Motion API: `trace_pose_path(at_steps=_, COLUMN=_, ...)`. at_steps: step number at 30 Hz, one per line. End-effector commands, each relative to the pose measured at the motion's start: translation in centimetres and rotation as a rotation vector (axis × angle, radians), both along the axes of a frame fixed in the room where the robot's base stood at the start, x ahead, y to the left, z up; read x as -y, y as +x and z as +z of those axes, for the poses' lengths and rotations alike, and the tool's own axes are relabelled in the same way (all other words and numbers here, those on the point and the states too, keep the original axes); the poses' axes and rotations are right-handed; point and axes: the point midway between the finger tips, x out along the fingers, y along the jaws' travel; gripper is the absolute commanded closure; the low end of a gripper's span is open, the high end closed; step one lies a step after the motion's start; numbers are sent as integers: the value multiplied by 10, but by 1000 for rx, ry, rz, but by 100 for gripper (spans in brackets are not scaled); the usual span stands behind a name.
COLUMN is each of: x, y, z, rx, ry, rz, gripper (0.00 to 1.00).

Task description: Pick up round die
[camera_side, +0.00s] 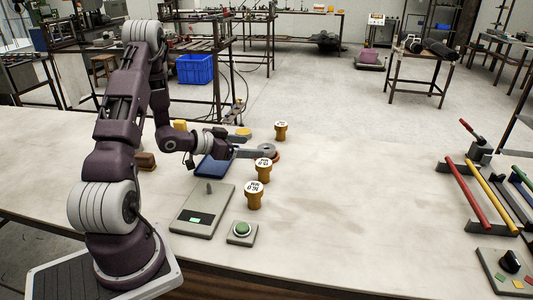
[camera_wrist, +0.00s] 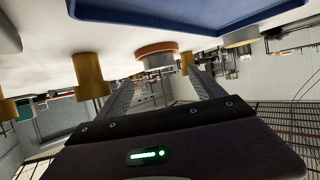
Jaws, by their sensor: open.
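A round grey disc on an orange-red ring, likely the round die (camera_side: 268,148), sits on the bench past the blue tray. My gripper (camera_side: 256,153) is low over the bench, level and pointing right, with its fingertips close to the disc. In the wrist view, which is upside down, the disc (camera_wrist: 157,62) shows ahead between the two spread fingers (camera_wrist: 160,80). The gripper is open and empty. I cannot tell whether the fingertips reach around the disc's sides.
Labelled orange-brown cylinders stand near the gripper: one behind (camera_side: 281,132), two in front (camera_side: 263,172), (camera_side: 253,198). A blue tray (camera_side: 210,168) lies beneath the arm. A scale (camera_side: 190,222) and green button (camera_side: 241,230) are nearer. The bench right of the disc is clear up to the coloured bars (camera_side: 468,195).

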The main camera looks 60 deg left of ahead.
Motion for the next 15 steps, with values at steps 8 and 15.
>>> trace_pose_path(at_steps=8, x=1, y=45, z=-20, rx=-1, ry=3, rz=-5, gripper=22)
trace_pose_path(at_steps=15, x=0, y=58, z=-25, rx=-1, ry=3, rz=-1, gripper=22)
